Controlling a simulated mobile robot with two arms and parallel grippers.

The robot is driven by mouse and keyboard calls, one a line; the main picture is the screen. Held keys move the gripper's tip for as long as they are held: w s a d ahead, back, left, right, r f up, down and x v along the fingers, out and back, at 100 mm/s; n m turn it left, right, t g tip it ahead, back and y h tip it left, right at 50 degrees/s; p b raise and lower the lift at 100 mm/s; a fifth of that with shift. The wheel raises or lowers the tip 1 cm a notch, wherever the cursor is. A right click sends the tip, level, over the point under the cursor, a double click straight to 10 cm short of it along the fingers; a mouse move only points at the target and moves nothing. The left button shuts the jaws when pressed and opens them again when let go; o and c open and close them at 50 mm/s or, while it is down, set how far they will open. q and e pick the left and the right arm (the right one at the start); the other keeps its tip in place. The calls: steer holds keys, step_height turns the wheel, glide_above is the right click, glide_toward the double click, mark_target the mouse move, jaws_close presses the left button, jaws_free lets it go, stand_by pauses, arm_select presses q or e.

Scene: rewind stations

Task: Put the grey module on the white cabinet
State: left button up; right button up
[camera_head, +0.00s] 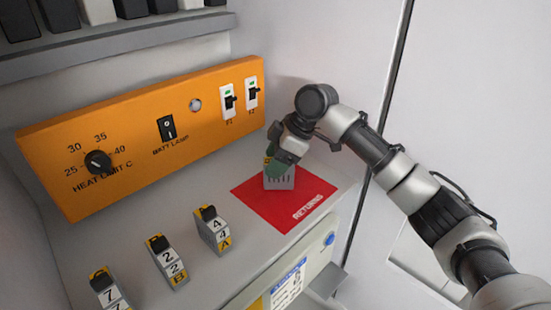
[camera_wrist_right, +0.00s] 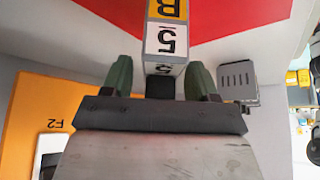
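The grey module (camera_wrist_right: 166,42) with yellow and white labels, one reading 5, stands at the red mat in the right wrist view. My right gripper (camera_wrist_right: 158,75) has green fingers on either side of its black knob, with gaps visible, so it looks open around it. In the head view a slotted grey face (camera_head: 280,181) shows under my right gripper (camera_head: 274,163), at the upper-left part of the red mat; the module's labels are hidden there. My left gripper is out of view. I cannot pick out the white cabinet with certainty.
The red RETURNS mat (camera_head: 303,202) lies on the grey shelf. Modules numbered 4 (camera_head: 212,231), 2 (camera_head: 168,262) and 7 (camera_head: 107,290) stand left of it. An orange switch panel (camera_head: 140,140) is behind. A slotted grey box (camera_wrist_right: 237,80) is beside my right finger.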

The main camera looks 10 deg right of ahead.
steer(key=shift+r, duration=0.2)
steer(key=b+v, duration=0.1)
steer(key=v, duration=0.6)
steer(key=shift+d+r, duration=0.1)
steer(key=shift+r, duration=0.1)
